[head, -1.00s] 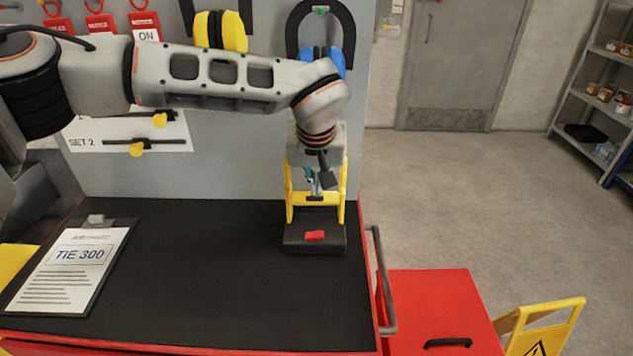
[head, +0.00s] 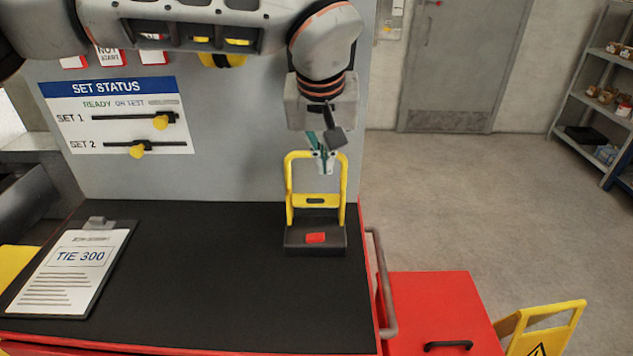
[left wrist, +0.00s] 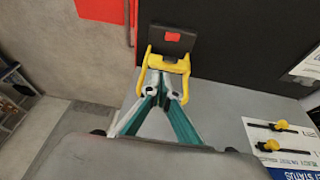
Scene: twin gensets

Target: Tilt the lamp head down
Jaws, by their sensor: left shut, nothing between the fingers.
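The work lamp stands at the back right of the black bench top. It has an upright yellow frame (head: 289,185) and a dark block (head: 300,238) with a red patch (head: 316,238) low in front. I cannot tell clearly which way the lamp head faces. My left gripper (head: 323,168) is shut and empty, pointing down by the top of the frame. In the left wrist view, its closed fingers (left wrist: 160,94) overlap the yellow frame (left wrist: 170,65), with the dark block (left wrist: 188,43) beyond. Whether they touch the frame is unclear. My right gripper is not in view.
A grey panel with a set status board (head: 115,118) stands behind the bench. A clipboard (head: 78,262) lies at the left of the bench top (head: 210,280); its middle is clear. A grey rail (head: 383,290) runs along the right edge, beside a red cabinet (head: 435,300).

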